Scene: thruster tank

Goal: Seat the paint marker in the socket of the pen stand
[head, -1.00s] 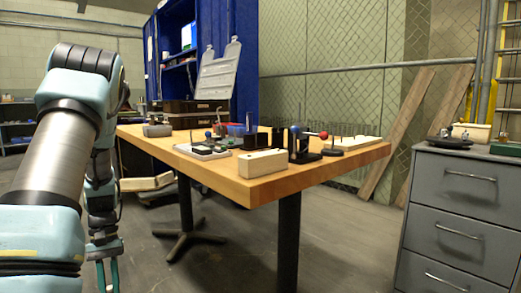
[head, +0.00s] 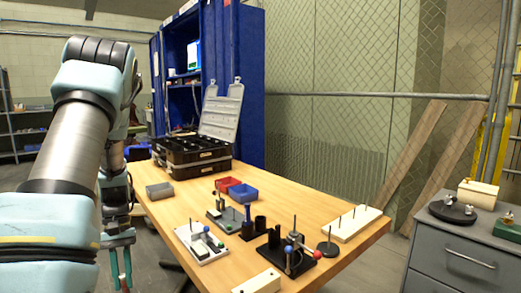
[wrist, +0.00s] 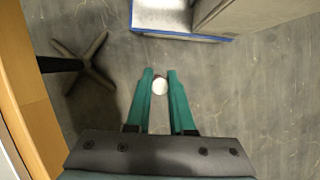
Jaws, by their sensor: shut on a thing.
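My gripper (wrist: 160,74) is shut on a pale round thing, likely the paint marker (wrist: 160,87) seen end-on, between its two teal fingertips. In the head view my gripper (head: 122,268) hangs low at the left, beside the table, and the marker cannot be made out there. A black block with a blue upright piece and a dark round holder (head: 248,228) stands mid-table, and may be the pen stand. I cannot tell for certain which fixture has the socket. My gripper is well apart from all of these fixtures.
The wooden table (head: 180,208) carries a black case (head: 192,158), red and blue bins (head: 243,192), a white peg board (head: 345,223) and a black fixture with red and blue balls (head: 287,252). A grey drawer cabinet (head: 460,258) stands right. Below the gripper is bare floor (wrist: 225,105).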

